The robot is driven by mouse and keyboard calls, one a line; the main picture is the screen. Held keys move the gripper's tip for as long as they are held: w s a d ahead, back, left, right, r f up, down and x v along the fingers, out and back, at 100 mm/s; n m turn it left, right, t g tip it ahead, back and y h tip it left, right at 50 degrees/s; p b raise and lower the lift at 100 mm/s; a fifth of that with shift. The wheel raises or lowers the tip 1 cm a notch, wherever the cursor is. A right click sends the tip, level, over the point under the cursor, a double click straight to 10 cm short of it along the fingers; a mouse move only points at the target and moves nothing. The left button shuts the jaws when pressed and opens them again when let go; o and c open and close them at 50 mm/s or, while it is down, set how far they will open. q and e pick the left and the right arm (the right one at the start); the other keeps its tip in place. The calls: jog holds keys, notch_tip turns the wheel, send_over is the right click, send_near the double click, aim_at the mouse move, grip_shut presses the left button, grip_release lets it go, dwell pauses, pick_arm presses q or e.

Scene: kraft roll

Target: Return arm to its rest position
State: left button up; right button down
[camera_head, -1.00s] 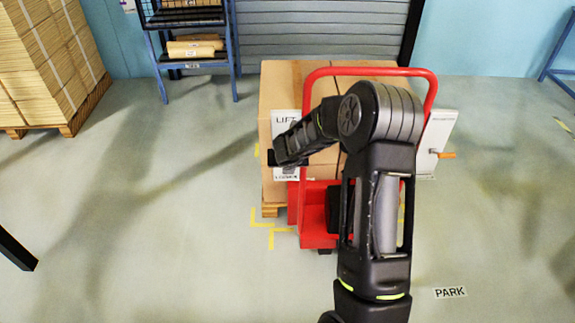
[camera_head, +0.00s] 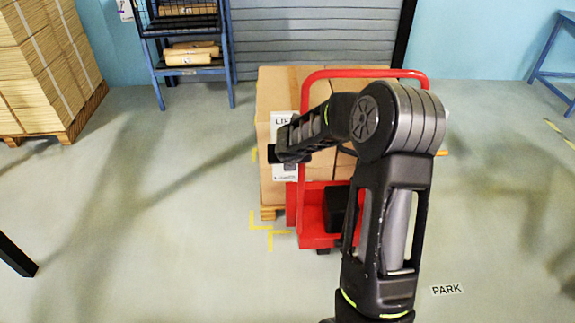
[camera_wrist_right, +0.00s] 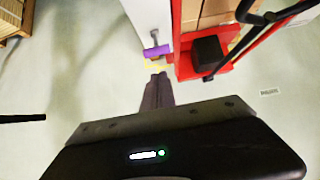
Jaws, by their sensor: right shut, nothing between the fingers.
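My right arm rises from the bottom of the head view and bends left at the elbow. Its gripper (camera_head: 275,156) is in front of a white LIFT/LOWER panel (camera_head: 283,123), covering its middle. In the right wrist view the gripper (camera_wrist_right: 158,82) is shut and empty, its fingers pointing toward a purple lever handle (camera_wrist_right: 157,51) on the white panel. The fingertips look apart from the handle, with a small gap. My left gripper is not in view.
A red cart (camera_head: 318,215) stands by a carton stack (camera_head: 275,90) on a pallet, behind my arm. An orange handle tip (camera_head: 442,153) shows right of my elbow. A blue rack (camera_head: 155,70) and stacked sheets (camera_head: 45,75) stand back left. The left floor is mostly clear.

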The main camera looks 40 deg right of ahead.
jog(key=shift+s+a+r, duration=0.1)
jog(key=shift+s+r, duration=0.05)
jog(key=shift+r, duration=0.75)
jog(key=s+a+f+n+y, duration=0.2)
jog(key=s+a+f+n, duration=0.2)
jog(key=a+f+n, duration=0.85)
jog(key=s+a+f+n+y, duration=0.25)
jog(key=a+f+n, duration=0.4)
jog(key=n, duration=1.05)
jog(key=s+a+f+n+g+y, duration=0.2)
jog(key=s+a+n, duration=0.4)
jog(key=s+a, duration=0.4)
jog(key=s+a+f+n+g+y, duration=0.2)
jog(key=s+a+n, duration=0.4)
jog(key=s+a, duration=0.5)
notch_tip(320, 180, down, 2)
jog(key=shift+s+a+f+g, duration=0.3)
jog(key=shift+a+g, duration=0.1)
jog(key=shift+g, duration=0.4)
